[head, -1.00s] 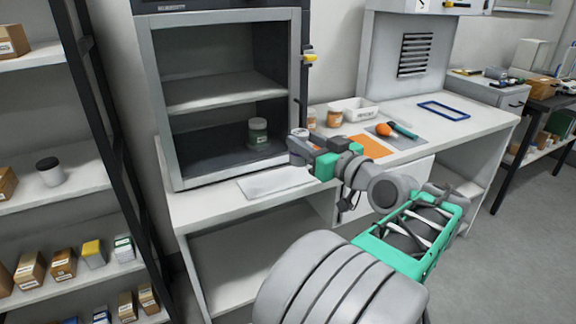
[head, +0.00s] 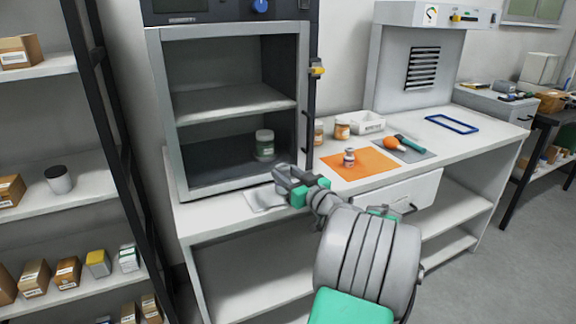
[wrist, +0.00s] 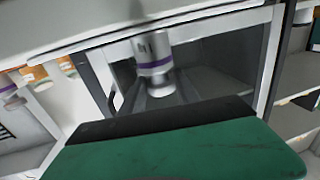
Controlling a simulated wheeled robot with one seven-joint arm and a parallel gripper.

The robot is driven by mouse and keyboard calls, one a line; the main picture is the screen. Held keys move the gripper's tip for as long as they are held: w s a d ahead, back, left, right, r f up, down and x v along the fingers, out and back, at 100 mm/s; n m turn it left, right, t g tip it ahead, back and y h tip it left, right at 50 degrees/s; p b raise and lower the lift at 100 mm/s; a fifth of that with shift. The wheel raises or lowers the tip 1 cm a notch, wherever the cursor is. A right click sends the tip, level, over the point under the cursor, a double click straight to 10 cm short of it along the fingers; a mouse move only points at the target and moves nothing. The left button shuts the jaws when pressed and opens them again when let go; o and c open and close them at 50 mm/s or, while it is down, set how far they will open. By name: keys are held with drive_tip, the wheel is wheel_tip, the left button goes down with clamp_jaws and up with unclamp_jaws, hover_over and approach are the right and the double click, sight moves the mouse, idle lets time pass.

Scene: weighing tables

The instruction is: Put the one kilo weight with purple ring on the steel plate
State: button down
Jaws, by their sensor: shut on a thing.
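In the wrist view, a shiny metal weight with a purple ring (wrist: 152,58) is held in my gripper; the fingers are mostly out of sight. In the head view, my gripper (head: 284,174) is over the right part of the steel plate (head: 262,200), in front of the open cabinet. The held weight is hard to make out there, and I cannot tell whether it touches the plate. A second small metal weight (head: 349,157) stands on the orange mat to the right. Something purple-ringed also shows at the left edge of the wrist view (wrist: 10,98).
Orange-brown jars (head: 342,129), a white box (head: 366,122), a grey mat (head: 412,154) with tools and a blue frame (head: 451,124) are further right on the table. A shelf rack stands left.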

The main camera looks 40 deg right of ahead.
drive_tip(key=shift+r, duration=0.2)
drive_tip(key=shift+f, duration=0.15)
drive_tip(key=c, duration=1.3)
unclamp_jaws()
drive_tip(key=shift+f, duration=0.2)
drive_tip(key=shift+c, duration=0.2)
drive_tip(key=o, duration=0.5)
drive_tip(key=shift+c, duration=0.2)
drive_tip(key=shift+r, duration=0.1)
drive_tip(key=shift+s+r, duration=0.1)
drive_tip(key=shift+r, duration=0.1)
drive_tip(key=s+a, duration=0.1)
drive_tip(key=s, duration=1.1)
drive_tip(key=shift+a+b, duration=0.3)
